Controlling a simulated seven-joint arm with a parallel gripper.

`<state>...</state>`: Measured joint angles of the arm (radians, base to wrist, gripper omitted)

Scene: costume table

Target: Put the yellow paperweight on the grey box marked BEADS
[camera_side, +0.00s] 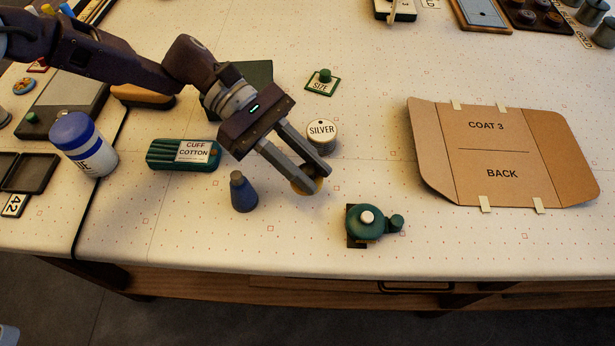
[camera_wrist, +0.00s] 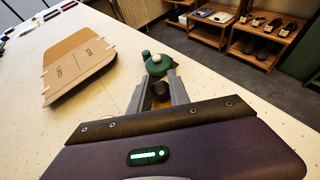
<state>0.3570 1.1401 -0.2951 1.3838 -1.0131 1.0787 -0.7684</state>
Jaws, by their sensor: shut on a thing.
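My gripper (camera_side: 308,176) is in the middle of the table in the side view, its fingers slanting down to the right. It is shut on the yellow paperweight (camera_side: 304,187), which is mostly hidden by the fingers. In the wrist view, my gripper (camera_wrist: 159,92) has a dark rounded knob between its fingers, with a little of the yellow paperweight (camera_wrist: 158,105) below it. I cannot tell whether the paperweight touches the table. No box with a readable BEADS mark shows in either view.
A round SILVER tin (camera_side: 321,136) stands close behind the fingers, and a blue cone-shaped bottle (camera_side: 243,192) to their left. A green device (camera_side: 366,224) stands at front right, and a COAT 3 card (camera_side: 487,165) lies right. The cloth between is clear.

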